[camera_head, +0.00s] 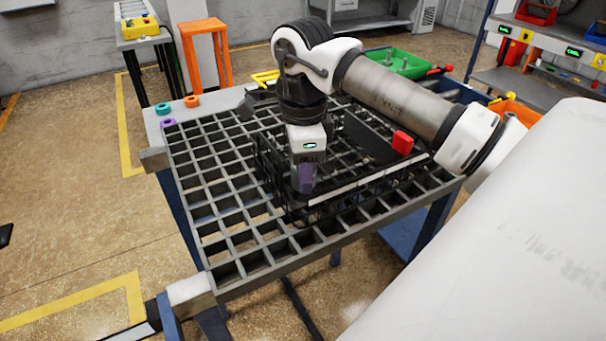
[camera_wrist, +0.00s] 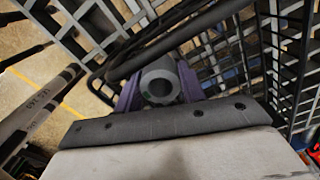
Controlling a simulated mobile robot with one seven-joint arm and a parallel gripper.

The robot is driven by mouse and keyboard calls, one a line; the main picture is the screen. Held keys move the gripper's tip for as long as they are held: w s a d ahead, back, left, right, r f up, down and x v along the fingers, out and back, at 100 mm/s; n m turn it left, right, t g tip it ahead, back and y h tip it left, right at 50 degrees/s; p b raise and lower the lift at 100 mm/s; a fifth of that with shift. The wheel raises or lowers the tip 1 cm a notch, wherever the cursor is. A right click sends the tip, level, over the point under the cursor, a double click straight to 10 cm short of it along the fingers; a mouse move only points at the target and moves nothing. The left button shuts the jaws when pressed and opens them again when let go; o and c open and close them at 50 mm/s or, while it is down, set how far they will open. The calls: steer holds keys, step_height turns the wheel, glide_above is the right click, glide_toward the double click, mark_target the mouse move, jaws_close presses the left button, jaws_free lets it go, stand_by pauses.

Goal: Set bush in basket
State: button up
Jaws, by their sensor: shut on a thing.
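A grey bush (camera_wrist: 160,84) with a round hole sits between the purple fingers of my gripper (camera_wrist: 158,92) in the wrist view. My gripper (camera_head: 306,180) is shut on it and points down. The bush cannot be made out in the head view. The black wire basket (camera_head: 366,179) stands on the grey grid table, and my gripper is low at its near left part. A dark curved bar, seemingly the basket's rim (camera_wrist: 190,32), passes close beyond the bush in the wrist view. Whether the bush touches the basket cannot be told.
The grid table (camera_head: 224,270) has open cells all over. A teal ring (camera_head: 162,108), an orange ring (camera_head: 192,101) and a purple ring (camera_head: 168,122) lie at its left corner. A red block (camera_head: 402,142) is at the basket's right. Green and orange bins stand behind.

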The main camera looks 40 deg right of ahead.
steer(key=shift+f+b, duration=0.3)
steer(key=shift+f, duration=0.8)
steer(key=shift+f, duration=0.25)
steer(key=o, duration=1.2)
steer(key=shift+c, duration=0.2)
steer(key=shift+r, duration=0.1)
step_height(320, 180, up, 12)
steer(key=p, duration=0.8)
steer(key=shift+r, duration=0.15)
